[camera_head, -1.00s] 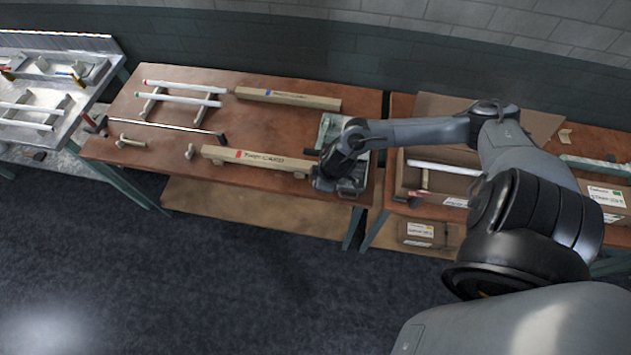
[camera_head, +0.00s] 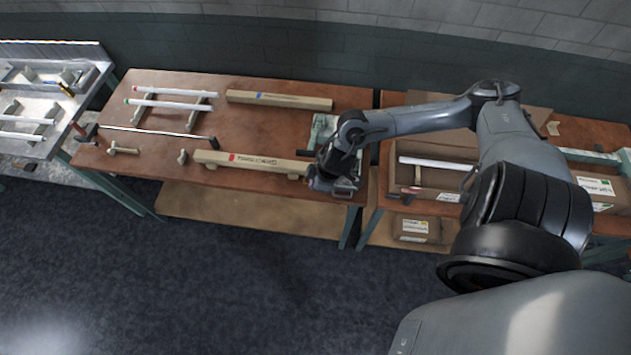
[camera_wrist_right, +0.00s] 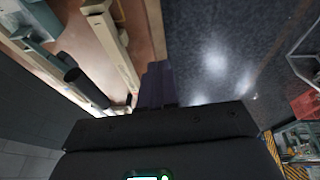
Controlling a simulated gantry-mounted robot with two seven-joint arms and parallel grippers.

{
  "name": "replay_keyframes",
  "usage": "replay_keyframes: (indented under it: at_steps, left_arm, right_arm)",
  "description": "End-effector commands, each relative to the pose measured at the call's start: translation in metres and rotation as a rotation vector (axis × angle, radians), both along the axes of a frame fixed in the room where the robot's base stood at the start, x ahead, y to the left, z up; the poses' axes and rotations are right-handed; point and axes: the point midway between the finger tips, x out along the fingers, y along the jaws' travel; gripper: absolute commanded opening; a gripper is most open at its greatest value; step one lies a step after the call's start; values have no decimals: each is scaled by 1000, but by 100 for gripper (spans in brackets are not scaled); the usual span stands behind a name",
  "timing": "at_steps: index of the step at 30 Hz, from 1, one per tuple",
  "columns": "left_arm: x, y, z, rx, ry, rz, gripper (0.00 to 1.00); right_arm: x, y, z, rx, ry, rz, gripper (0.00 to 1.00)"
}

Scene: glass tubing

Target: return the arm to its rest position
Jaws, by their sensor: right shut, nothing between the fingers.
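My right gripper (camera_head: 334,186) hangs at the front right corner of the brown workbench (camera_head: 258,135), at the right end of a long cardboard box with a red mark (camera_head: 250,161). Its wrist hides part of that corner. In the right wrist view the dark fingers (camera_wrist_right: 156,85) are together with nothing between them, beside the pale long box (camera_wrist_right: 112,42) and over the floor side. My right arm (camera_head: 420,118) reaches in from the right with its elbow raised. My left arm and gripper are not in view.
Two glass tubes (camera_head: 170,104) lie on wooden rests at the bench's back left. Another long box (camera_head: 280,100) lies behind. An open carton with a white tube (camera_head: 436,164) stands on the right bench, close under my forearm. The floor (camera_head: 230,285) in front is clear.

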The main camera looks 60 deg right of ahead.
Motion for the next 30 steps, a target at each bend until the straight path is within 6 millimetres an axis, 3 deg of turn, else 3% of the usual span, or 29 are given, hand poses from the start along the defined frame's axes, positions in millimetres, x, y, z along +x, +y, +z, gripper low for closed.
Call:
replay_keyframes:
  at_steps: [10, 14, 17, 19, 24, 27, 30]
  left_arm:
    - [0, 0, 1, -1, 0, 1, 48]
    - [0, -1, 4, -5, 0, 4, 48]
    - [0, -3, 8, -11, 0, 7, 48]
    - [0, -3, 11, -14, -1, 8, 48]
    - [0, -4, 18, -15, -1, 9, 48]
    - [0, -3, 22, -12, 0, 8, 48]
    - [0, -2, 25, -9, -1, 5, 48]
  right_arm:
    - [-5, 1, -3, 2, 12, 0, 0]
    - [-23, 22, -18, 54, 47, -9, 0]
    - [-43, 62, -31, 148, 77, -25, 0]
    - [-55, 104, -35, 248, 82, -49, 0]
    - [-60, 200, -13, 463, 2, -183, 0]
    - [-51, 231, 13, 517, -78, -269, 0]
    - [-41, 240, 39, 511, -148, -361, 0]
